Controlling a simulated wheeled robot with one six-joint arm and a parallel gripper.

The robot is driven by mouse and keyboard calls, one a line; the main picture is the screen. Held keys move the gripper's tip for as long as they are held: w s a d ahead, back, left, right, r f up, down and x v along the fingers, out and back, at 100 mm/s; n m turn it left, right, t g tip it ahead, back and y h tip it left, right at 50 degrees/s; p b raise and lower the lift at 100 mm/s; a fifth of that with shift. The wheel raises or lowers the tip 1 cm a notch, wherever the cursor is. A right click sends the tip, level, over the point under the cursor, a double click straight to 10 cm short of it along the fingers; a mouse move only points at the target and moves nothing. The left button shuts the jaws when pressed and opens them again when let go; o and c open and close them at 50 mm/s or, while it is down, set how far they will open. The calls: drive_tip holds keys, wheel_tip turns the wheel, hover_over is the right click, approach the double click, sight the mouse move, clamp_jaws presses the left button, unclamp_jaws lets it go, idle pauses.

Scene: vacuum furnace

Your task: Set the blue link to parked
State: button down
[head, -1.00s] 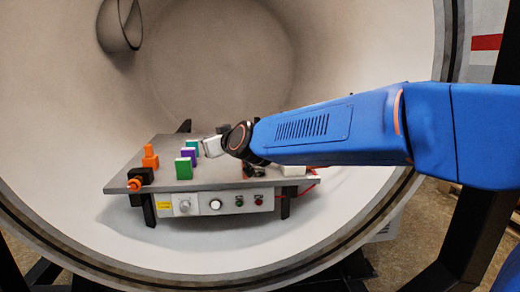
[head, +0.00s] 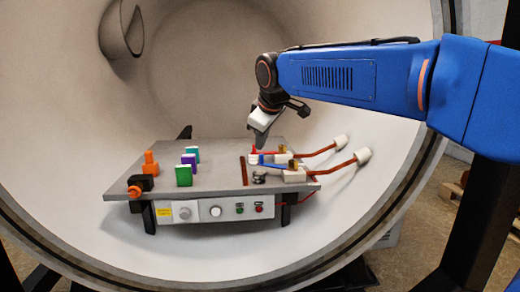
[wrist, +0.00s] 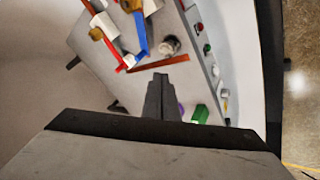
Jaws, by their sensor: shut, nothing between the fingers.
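The blue link (head: 272,164) is a short flat bar on the right part of the grey table, running from a small white post to a white block with a brass-coloured top. In the wrist view the blue link (wrist: 140,36) shows near the top, beside a red link (wrist: 109,34). My gripper (head: 261,142) is shut and empty, pointing down above the left end of the links. In the wrist view my gripper's fingertips (wrist: 158,78) appear apart from the blue link. Whether the gripper touches the white post cannot be told.
Green (head: 184,175), purple and teal blocks stand left of centre. An orange fitting (head: 150,162) is at the far left. Two copper rods with white ends (head: 363,156) reach right. The curved chamber wall surrounds the table (head: 218,180).

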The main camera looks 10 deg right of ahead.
sight(261, 155)
drive_tip(key=x, duration=0.8)
drive_tip(key=shift+w+f, duration=0.15)
drive_tip(key=shift+f, duration=0.2)
drive_tip(key=w, duration=0.2)
drive_tip(key=d, duration=0.1)
drive_tip(key=shift+w+d+f, duration=0.1)
drive_tip(key=shift+w+f, duration=0.2)
drive_tip(key=shift+w, duration=0.1)
drive_tip(key=shift+w+d, duration=0.3)
drive_tip(key=shift+w, duration=0.25)
drive_tip(key=shift+w, duration=0.15)
drive_tip(key=shift+w+d+m+h, duration=0.2)
drive_tip(key=shift+w+m+h, duration=0.5)
drive_tip(key=shift+w+m, duration=0.25)
drive_tip(key=w+d+m+h, duration=0.1)
drive_tip(key=m, duration=0.1)
drive_tip(key=w+d+m+h, duration=0.1)
drive_tip(key=w+m, duration=0.1)
drive_tip(key=shift+w+d+g+h, duration=0.15)
drive_tip(key=shift+w+g+h, duration=0.1)
drive_tip(key=shift+g+h, duration=0.05)
drive_tip(key=d+m, duration=0.1)
drive_tip(key=w+d+m+h, duration=0.1)
drive_tip(key=m, duration=0.1)
drive_tip(key=shift+w+g+h, duration=0.3)
drive_tip(key=shift+w+g, duration=0.05)
drive_tip(key=shift+g, duration=0.05)
drive_tip(key=shift+w+d, duration=0.25)
drive_tip(key=shift+d, duration=0.45)
